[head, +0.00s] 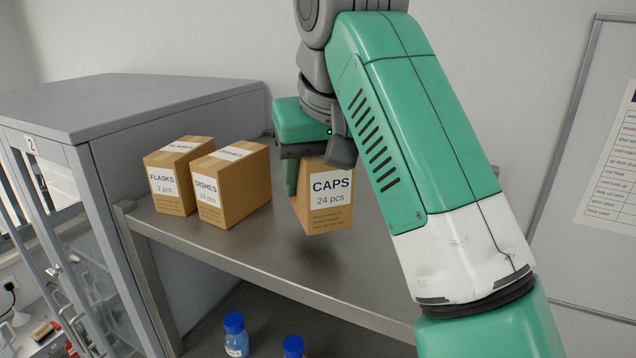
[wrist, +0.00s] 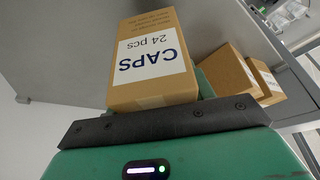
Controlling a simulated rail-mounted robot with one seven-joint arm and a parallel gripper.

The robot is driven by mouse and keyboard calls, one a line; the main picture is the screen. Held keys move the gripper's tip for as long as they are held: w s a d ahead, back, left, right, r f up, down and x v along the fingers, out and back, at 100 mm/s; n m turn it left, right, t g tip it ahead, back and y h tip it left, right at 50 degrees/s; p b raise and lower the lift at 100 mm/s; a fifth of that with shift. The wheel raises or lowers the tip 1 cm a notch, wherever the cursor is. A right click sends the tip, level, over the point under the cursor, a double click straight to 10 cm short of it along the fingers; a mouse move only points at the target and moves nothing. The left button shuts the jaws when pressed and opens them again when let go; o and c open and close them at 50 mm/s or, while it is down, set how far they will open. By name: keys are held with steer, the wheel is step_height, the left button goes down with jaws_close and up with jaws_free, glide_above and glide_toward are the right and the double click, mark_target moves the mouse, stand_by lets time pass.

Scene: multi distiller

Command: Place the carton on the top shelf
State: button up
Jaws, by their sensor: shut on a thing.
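The carton (head: 330,203) is a brown box with a white label reading CAPS, 24 pcs. My gripper (head: 312,168) is shut on it from above. In the head view the carton is slightly tilted over the grey metal top shelf (head: 260,262), right of two other cartons. A dark shadow lies on the shelf below it, and it looks a little above the surface. In the wrist view the carton (wrist: 150,60) sticks out beyond the dark edge of my gripper (wrist: 160,115). My arm hides part of the shelf's right side.
Cartons labelled FLASKS (head: 168,195) and DISHES (head: 222,195) stand side by side on the shelf's left part. A grey cabinet (head: 75,110) stands left of the shelf. Bottles with blue caps (head: 234,325) are below. Bare shelf shows in front of the cartons.

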steer(key=shift+f+p, duration=0.35)
steer(key=shift+f, duration=1.45)
